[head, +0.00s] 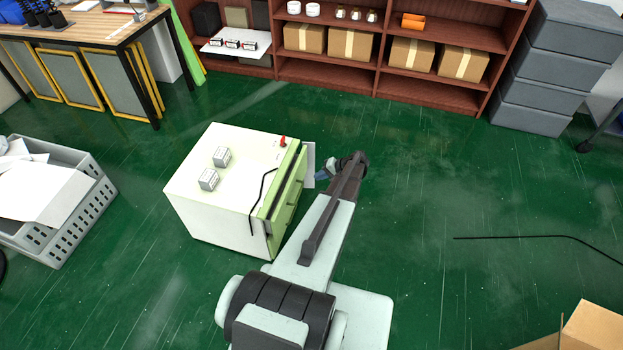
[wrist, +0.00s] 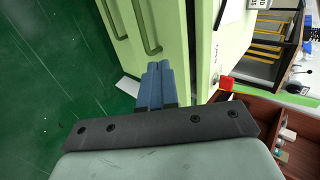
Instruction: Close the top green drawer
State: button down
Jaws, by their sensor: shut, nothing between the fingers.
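The white cabinet (head: 220,190) stands on the floor, with its green drawer fronts (head: 289,197) facing right. In the wrist view, the green fronts (wrist: 160,22) carry dark green bar handles. A dark gap runs between the top drawer's front and the cabinet's green upper edge (wrist: 204,40); how far the drawer stands out is hard to judge. My gripper (head: 319,176) is beside the fronts, near their far end. In the wrist view, its blue fingers (wrist: 155,68) are together and empty, close to the green face. I cannot tell whether they touch it.
A grey basket (head: 75,215) stands left. A wooden shelf (head: 430,93) and grey bins (head: 540,85) line the back. The floor right of my arm is mostly clear.

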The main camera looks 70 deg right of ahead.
jog(key=shift+v, duration=1)
jog(key=c, duration=1.7)
grip_release()
jog(key=shift+s+r, duration=0.25)
jog(key=shift+s, duration=0.25)
jog(key=o, duration=0.5)
jog(key=s+f, duration=0.2)
jog(key=f, duration=0.1)
jog(key=s+a+f+m, duration=0.1)
jog(key=s+f, duration=0.1)
jog(key=f, duration=0.1)
jog(key=s+a+f+m, duration=0.1)
jog(key=s+f, duration=0.1)
jog(key=f, duration=0.1)
jog(key=shift+s+a, duration=0.1)
jog(key=shift+a, duration=0.1)
jog(key=shift+o, duration=0.2)
notch_tip(320, 180, down, 5)
jog(key=m+t, duration=0.1)
jog(key=t, duration=0.2)
jog(key=w+n+t, duration=0.3)
jog(key=w, duration=1.2)
jog(key=shift+a+r, duration=0.35)
jog(key=shift+r, duration=0.05)
grip_shut()
